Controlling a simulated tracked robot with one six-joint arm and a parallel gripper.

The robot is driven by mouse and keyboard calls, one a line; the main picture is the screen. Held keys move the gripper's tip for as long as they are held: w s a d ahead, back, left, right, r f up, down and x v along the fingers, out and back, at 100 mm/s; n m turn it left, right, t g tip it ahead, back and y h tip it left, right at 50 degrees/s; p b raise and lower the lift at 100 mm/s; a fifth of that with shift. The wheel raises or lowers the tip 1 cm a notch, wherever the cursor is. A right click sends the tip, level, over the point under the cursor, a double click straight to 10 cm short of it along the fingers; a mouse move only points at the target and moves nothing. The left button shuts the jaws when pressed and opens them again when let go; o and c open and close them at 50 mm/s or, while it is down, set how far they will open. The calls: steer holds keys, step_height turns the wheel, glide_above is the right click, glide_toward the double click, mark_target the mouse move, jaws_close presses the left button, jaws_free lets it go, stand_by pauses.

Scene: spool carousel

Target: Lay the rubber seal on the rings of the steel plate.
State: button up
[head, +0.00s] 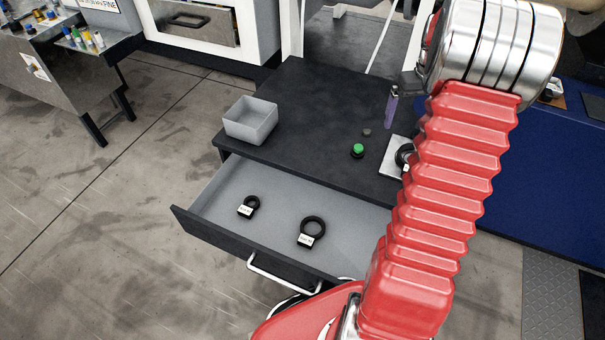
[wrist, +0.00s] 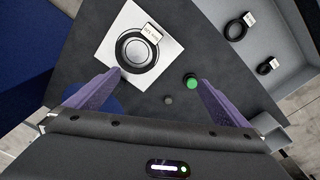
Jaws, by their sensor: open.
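The steel plate (wrist: 113,46) lies on the dark bench top, partly hidden behind my arm in the head view (head: 391,170). A black rubber seal (wrist: 120,60) with a white tag (wrist: 152,33) lies on the plate, around pale inner rings (wrist: 136,49). I cannot tell whether it sits fully flat. My gripper (wrist: 158,77) is open and empty, its purple fingers spread above the bench beside the plate. One purple finger also shows in the head view (head: 391,106).
An open grey drawer (head: 280,222) holds two tagged black seals, a smaller one (head: 251,203) and a larger one (head: 313,226). A grey bin (head: 251,121) stands at the bench's left corner. A green button (head: 358,151) and a small dark knob (head: 366,132) stand near the plate.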

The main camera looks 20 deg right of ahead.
steer(key=s+a+r+t, duration=0.1)
steer(key=a+r, duration=0.3)
steer(key=a, duration=0.4)
steer(key=a+r+n, duration=0.1)
steer(key=a+r, duration=0.3)
steer(key=a, duration=0.3)
steer(key=s+a+r+t, duration=0.1)
steer(key=a+r, duration=0.4)
steer(key=a, duration=0.3)
steer(key=s+a+n+t, duration=0.2)
steer(key=s+a+t, duration=0.1)
steer(key=s+a, duration=1.1)
steer(key=a, duration=0.4)
steer(key=shift+s+a, duration=0.2)
steer(key=shift+a, duration=0.1)
steer(key=shift+r, duration=0.1)
